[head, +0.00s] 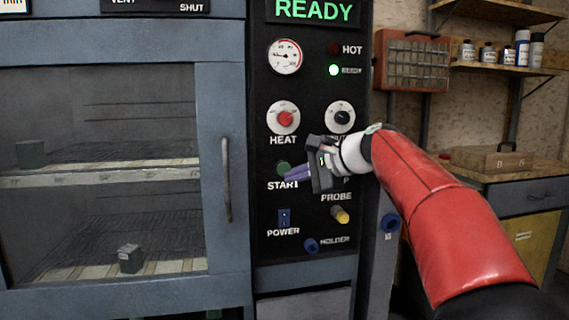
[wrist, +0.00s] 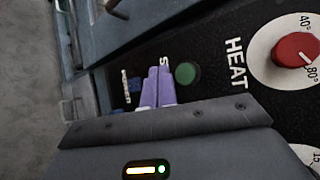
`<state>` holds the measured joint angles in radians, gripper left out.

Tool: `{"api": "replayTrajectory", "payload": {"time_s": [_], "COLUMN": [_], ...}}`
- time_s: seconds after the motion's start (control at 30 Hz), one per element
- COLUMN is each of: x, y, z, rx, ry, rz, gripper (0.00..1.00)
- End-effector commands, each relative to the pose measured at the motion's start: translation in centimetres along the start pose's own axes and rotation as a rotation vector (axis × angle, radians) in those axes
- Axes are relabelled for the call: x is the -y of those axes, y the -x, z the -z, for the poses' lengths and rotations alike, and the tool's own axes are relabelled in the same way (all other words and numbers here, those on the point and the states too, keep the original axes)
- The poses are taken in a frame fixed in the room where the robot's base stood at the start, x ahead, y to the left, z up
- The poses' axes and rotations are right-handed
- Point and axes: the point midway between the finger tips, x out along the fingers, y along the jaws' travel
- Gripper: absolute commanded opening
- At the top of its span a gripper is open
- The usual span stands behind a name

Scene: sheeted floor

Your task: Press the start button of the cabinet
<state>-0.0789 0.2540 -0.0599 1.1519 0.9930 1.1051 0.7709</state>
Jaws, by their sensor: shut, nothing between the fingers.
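The cabinet (head: 220,55) is blue-grey with a black control panel (head: 305,95) at its right. The green start button (head: 283,168) sits under the HEAT knob, above the START label; it also shows in the wrist view (wrist: 187,73). My gripper (head: 288,175) is shut, its purple fingers together and empty. In the head view the fingertips overlap the area just below the button, over the label's end. In the wrist view the fingers (wrist: 157,87) lie beside the button, over the START lettering. I cannot tell whether they touch the panel.
The red HEAT knob (head: 284,118) is above the button and a black-centred knob (head: 341,117) is to its right. A blue POWER switch (head: 284,217), a yellow PROBE knob (head: 340,214) and a blue holder (head: 311,245) are below. The door handle (head: 226,180) stands out at left.

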Motion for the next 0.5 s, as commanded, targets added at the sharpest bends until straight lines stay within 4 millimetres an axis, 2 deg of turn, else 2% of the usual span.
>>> {"api": "replayTrajectory", "payload": {"time_s": [0.13,0.5], "x": [1.3,1.6], "y": [-1.1,-2.2], "z": [0.8,1.7], "rx": [-0.001,-0.001], "ry": [-0.002,0.0], "rz": [-0.001,0.001], "gripper": [0.0,0.0]}}
